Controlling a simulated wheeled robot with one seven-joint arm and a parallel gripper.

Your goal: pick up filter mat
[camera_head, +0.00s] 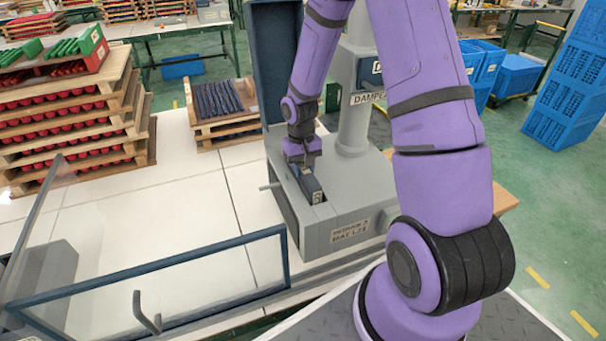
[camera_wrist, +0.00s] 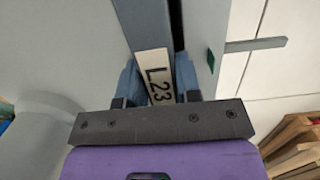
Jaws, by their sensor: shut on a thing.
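The filter mat (camera_head: 309,184) is a narrow dark grey piece with a small pale label at its near end. It sits at the opening in the top of a grey housing (camera_head: 347,205). In the wrist view its white label (camera_wrist: 154,70) reads L23 and lies between the two blue fingers. My gripper (camera_head: 303,160) points down and is shut on the mat; it also shows in the wrist view (camera_wrist: 159,85). The mat's lower part is hidden, so I cannot tell how deep it sits.
A dark raised lid (camera_head: 276,60) stands behind the housing, with a grey post (camera_head: 355,100) beside it. A blue-framed clear panel (camera_head: 150,272) stands in front. Stacked wooden trays (camera_head: 70,125) are at left, a smaller stack (camera_head: 218,115) behind. The white tabletop between is clear.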

